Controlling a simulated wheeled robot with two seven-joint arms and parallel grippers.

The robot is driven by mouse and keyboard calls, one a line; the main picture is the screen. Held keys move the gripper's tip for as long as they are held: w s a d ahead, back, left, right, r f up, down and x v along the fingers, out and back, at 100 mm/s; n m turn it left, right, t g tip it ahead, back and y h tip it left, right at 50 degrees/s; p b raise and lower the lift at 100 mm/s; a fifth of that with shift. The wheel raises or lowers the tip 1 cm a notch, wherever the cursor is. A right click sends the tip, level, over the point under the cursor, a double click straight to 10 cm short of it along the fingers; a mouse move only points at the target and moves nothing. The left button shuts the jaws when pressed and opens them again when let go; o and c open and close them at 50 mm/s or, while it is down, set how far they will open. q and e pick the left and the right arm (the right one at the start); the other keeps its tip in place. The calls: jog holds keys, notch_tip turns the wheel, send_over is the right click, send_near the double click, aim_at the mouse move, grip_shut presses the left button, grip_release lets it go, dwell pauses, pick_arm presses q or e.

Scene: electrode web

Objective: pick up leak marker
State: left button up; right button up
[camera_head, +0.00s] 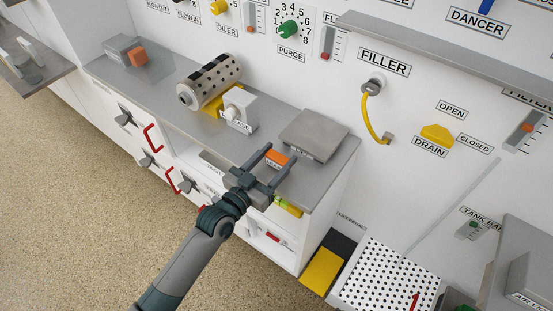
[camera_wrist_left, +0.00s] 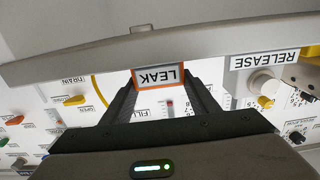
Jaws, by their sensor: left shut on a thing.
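The leak marker (camera_head: 277,158) is a small orange block with a white label. It is over the grey counter, in front of the grey square plate. In the left wrist view the marker (camera_wrist_left: 158,76) shows its orange-edged LEAK label upside down between the two dark fingers. My left gripper (camera_head: 281,152) is shut on the marker, one finger on each side. In the left wrist view the left gripper (camera_wrist_left: 160,86) has its fingertips at the label's sides. I cannot tell whether the marker touches the counter. My right gripper is not in view.
The counter (camera_head: 165,98) also bears a perforated roller (camera_head: 213,80), a white labelled block (camera_head: 239,108) and the grey plate (camera_head: 313,135). A yellow filler hose (camera_head: 369,112) hangs on the wall. Red handles (camera_head: 153,137) stick out of the front. The floor at left is clear.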

aim_at(276, 158)
pick_arm(q)
jog(key=shift+r, duration=0.5)
notch_tip(276, 158, up, 2)
jog(key=shift+r, duration=0.25)
jog(key=s+d+r, duration=0.3)
jog(key=s+r, duration=0.4)
jog(key=s, duration=0.4)
jog(key=shift+s, duration=0.1)
